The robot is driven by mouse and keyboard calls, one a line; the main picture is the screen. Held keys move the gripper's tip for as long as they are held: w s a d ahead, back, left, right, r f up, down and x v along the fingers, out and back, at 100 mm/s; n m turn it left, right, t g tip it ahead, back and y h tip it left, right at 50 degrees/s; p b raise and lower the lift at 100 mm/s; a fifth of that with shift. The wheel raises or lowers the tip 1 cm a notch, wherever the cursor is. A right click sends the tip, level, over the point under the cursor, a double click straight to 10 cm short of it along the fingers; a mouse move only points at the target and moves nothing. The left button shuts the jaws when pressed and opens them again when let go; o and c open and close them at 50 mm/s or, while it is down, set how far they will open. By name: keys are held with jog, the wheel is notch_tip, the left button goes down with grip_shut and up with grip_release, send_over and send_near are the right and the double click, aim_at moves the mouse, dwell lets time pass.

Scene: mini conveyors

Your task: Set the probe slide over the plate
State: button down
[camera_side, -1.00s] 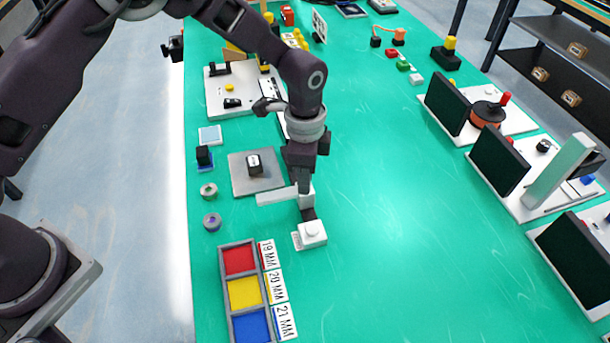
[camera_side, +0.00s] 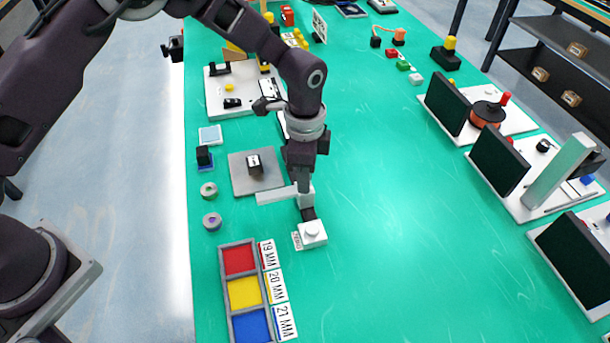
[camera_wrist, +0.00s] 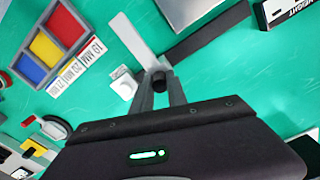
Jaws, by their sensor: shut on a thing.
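The probe slide is a pale block with a flat bar (camera_side: 275,196) sticking out to the left in the side view. Its bar also shows in the wrist view (camera_wrist: 136,42). My gripper (camera_side: 304,186) is shut on the slide's block, and its fingers show in the wrist view (camera_wrist: 160,85). The slide sits on a dark rail (camera_wrist: 208,34). The grey plate (camera_side: 241,183) lies left of the rail, with a small dark block with a white top (camera_side: 254,162) on it. The bar appears beside the plate's near edge, not over it. The fingers hide part of the slide.
A white button base (camera_side: 312,235) stands at the rail's near end. A three-colour tray (camera_side: 224,296) with size labels lies nearer the camera. Two small rings (camera_side: 209,190) lie left of the bar.

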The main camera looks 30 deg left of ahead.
jog(key=w+a, duration=0.9)
jog(key=shift+w+a+r, duration=0.1)
jog(key=shift+w+a, duration=0.1)
jog(key=shift+w, duration=0.1)
jog(key=c, duration=1.5)
grip_release()
jog(key=shift+o, duration=0.9)
